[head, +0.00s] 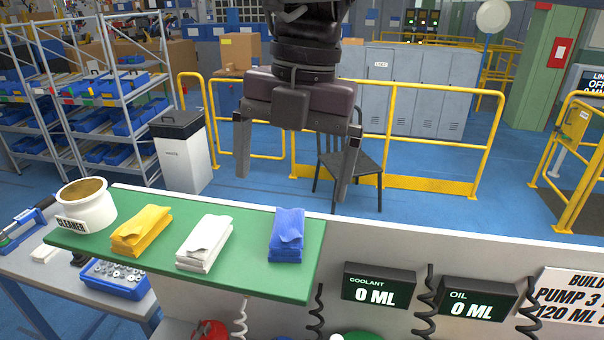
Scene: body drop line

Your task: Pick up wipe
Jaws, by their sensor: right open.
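Three folded wipe stacks lie in a row on a green shelf (180,265): a yellow wipe stack (141,232) at left, a white wipe stack (205,243) in the middle and a blue wipe stack (287,235) at right. My right gripper (293,185) hangs from the top of the view with its two fingers pointing down and spread wide. It is open, with nothing between the fingers. It appears above the shelf and apart from the wipes. My left gripper is not in view.
A white cleaner pot (87,207) stands at the shelf's left end. A panel with a coolant display (378,291) and an oil display (478,298) is at right, with coiled hoses. A blue tray of metal parts (117,279) sits lower left. Yellow railings (440,90) stand behind.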

